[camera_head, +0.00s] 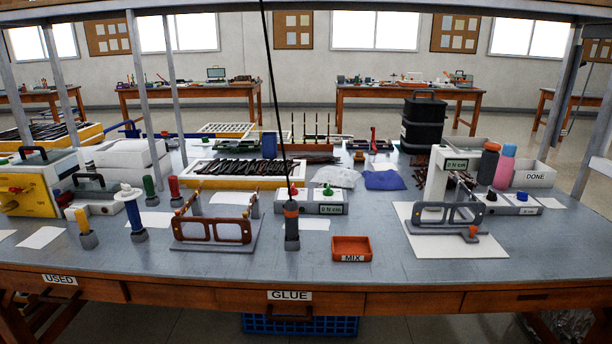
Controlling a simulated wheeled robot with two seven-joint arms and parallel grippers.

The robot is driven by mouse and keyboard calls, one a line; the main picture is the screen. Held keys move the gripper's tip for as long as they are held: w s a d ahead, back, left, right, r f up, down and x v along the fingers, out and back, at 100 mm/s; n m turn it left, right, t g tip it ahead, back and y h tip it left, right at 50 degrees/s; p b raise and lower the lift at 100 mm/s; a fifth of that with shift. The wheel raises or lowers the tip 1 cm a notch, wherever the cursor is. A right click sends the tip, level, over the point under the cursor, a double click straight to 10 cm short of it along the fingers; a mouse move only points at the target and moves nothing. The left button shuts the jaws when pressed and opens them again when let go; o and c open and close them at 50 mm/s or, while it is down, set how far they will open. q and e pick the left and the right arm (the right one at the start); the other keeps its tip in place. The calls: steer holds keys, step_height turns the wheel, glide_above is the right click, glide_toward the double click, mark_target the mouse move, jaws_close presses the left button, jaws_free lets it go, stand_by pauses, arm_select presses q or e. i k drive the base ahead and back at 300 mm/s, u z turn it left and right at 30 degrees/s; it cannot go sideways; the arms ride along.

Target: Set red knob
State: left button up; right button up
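No part marked plainly as the red knob stands out. A small red part (15,190) shows on the front of the yellow box (38,192) at the far left, and it may be a knob. A taller white unit with a similar display (438,175) stands at the right. Details on both are too small to tell. Neither of my grippers is in view.
An orange MIX tray (351,249) sits near the front edge. Bare table lies along the front.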

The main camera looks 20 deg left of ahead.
mark_target(293, 193)
steer(key=u, duration=0.7)
steer(key=i, duration=1)
steer(key=u, duration=1.05)
